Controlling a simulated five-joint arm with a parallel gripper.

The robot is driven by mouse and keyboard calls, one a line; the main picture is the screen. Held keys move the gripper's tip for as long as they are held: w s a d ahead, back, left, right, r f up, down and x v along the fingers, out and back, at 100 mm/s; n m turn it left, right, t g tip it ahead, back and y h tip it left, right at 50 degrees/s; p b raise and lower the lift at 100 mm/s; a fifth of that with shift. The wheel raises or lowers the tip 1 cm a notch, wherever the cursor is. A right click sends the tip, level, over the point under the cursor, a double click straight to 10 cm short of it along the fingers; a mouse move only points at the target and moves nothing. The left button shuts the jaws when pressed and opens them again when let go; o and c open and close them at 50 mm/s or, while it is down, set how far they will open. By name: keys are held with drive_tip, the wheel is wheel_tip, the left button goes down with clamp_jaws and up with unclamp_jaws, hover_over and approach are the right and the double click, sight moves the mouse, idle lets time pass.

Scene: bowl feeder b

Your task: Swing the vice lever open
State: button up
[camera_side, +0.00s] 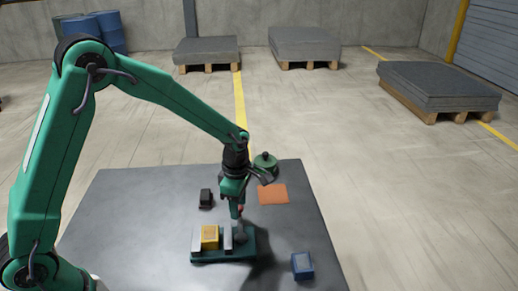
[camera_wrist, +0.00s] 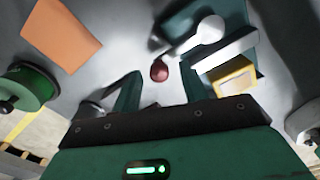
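The vice has a teal base (camera_side: 222,257) on the dark table, with light grey jaws around a yellow block (camera_side: 210,237); the block also shows in the wrist view (camera_wrist: 233,80). The lever's dark red knob (camera_wrist: 159,70) is joined by a thin rod to a pale round pivot (camera_wrist: 211,29) beside the jaws. My gripper (camera_wrist: 160,80) is open, its fingers on either side of the knob with a gap to each. In the side view my gripper (camera_side: 238,208) points down above the vice's right end, hiding part of the lever.
An orange mat (camera_side: 273,194) and a green round pot-like object (camera_side: 264,163) are behind my gripper. A small black object (camera_side: 206,198) stands behind the vice. A blue block (camera_side: 302,266) is at front right. The table (camera_side: 125,205) is bare on the left.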

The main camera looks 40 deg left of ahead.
drive_tip(key=shift+r, duration=3.9)
drive_tip(key=shift+r, duration=0.1)
drive_tip(key=s+a+r+m+t, duration=0.3)
drive_tip(key=s+a+r+m, duration=0.1)
drive_tip(key=s+r+m, duration=0.55)
drive_tip(key=s+a+r+m+t, duration=0.1)
drive_tip(key=s+m, duration=0.5)
drive_tip(key=s+a+r+m+t, duration=0.1)
drive_tip(key=s+a+r+m, duration=0.1)
drive_tip(key=s+m, duration=0.4)
drive_tip(key=shift+m+t, duration=0.3)
drive_tip(key=shift+m, duration=0.25)
